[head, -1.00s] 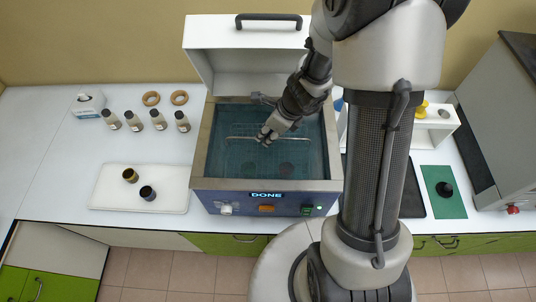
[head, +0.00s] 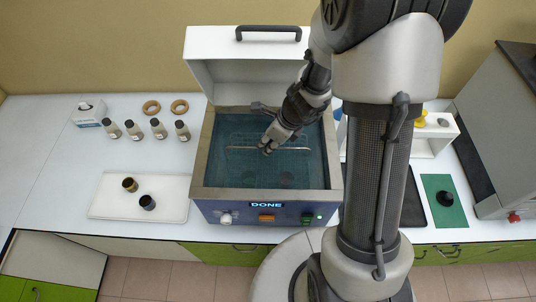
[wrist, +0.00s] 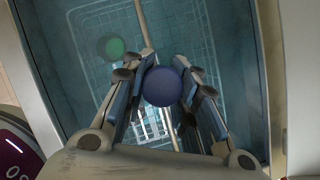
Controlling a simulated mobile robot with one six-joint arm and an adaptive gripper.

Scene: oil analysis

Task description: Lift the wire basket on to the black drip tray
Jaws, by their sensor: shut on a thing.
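The wire basket (head: 240,135) sits in the blue liquid of the open bath, its mesh dim through the liquid. Its straight handle bar (head: 298,149) runs left to right above it. My gripper (head: 267,148) is shut on the bar near its middle. In the wrist view the bar (wrist: 146,28) runs up from between my fingers (wrist: 158,85), with the basket mesh (wrist: 193,45) below. A green disc (wrist: 112,47) and a dark blue disc (wrist: 162,86) show there too. The black drip tray (head: 414,205) lies right of the bath, partly hidden by my arm.
The bath (head: 205,165) has a metal rim, a raised white lid (head: 215,75) and a "DONE" display (head: 265,205). A white tray (head: 105,200) with two small cups and several bottles (head: 158,128) stand left. A green mat (head: 440,210) lies right of the drip tray.

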